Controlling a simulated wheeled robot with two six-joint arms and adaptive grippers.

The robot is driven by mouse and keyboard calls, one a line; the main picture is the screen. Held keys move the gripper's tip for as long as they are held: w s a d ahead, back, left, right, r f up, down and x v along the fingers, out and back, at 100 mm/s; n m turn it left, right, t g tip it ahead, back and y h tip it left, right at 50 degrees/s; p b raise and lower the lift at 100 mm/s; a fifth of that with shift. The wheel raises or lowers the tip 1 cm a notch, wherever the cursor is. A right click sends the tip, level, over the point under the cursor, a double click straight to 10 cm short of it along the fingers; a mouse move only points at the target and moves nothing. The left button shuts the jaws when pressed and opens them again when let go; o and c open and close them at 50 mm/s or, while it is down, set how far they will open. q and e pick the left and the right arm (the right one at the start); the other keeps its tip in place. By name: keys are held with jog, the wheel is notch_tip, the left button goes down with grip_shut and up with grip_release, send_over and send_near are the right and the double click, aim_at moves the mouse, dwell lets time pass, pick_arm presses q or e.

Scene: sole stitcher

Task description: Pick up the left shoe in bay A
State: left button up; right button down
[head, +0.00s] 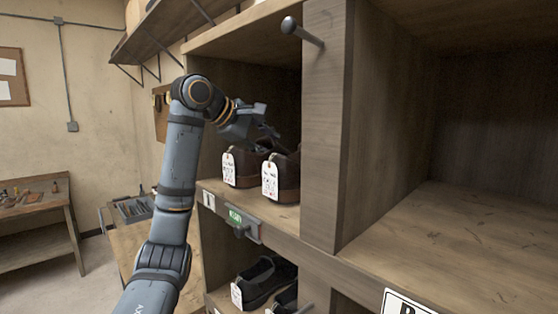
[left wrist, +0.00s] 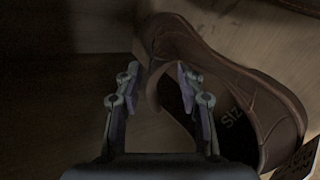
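Two dark brown shoes stand side by side in the upper left bay in the head view, each with a white tag: the left one (head: 246,172) and the right one (head: 289,182). My left gripper (head: 266,118) is just above them, inside the bay's opening. In the left wrist view a brown shoe (left wrist: 262,95) lies beyond my left gripper (left wrist: 158,76). The gripper's fingers are apart with nothing between them but the shoe's edge behind. The right finger overlaps the shoe's opening; I cannot tell if it touches. My right gripper is not in view.
A wooden divider (head: 325,130) with a peg (head: 300,31) stands right of the bay. A lower bay holds black shoes (head: 262,281). The right bay (head: 470,235) looks empty. A green-lit device (head: 243,222) sits on the shelf edge. A workbench (head: 36,215) stands at the far left.

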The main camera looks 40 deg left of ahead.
aim_at(279, 151)
pick_arm(q)
jog(key=shift+w+a+f, duration=0.2)
jog(key=shift+w+f, duration=0.05)
jog(key=shift+w, duration=0.2)
jog(key=shift+w+a+f, duration=0.15)
jog(key=shift+a, duration=0.1)
jog(key=shift+w+a+f+p, duration=0.1)
jog(key=shift+w+p, duration=0.2)
jog(key=shift+p, duration=0.05)
jog(key=p+x, duration=0.1)
jog(key=x, duration=0.2)
jog(key=shift+w+p, duration=0.2)
jog(key=shift+p, duration=0.1)
jog(key=shift+w+f, duration=0.2)
jog(key=shift+w, duration=0.05)
jog(key=shift+w+f, duration=0.15)
jog(key=c, duration=0.7)
grip_shut()
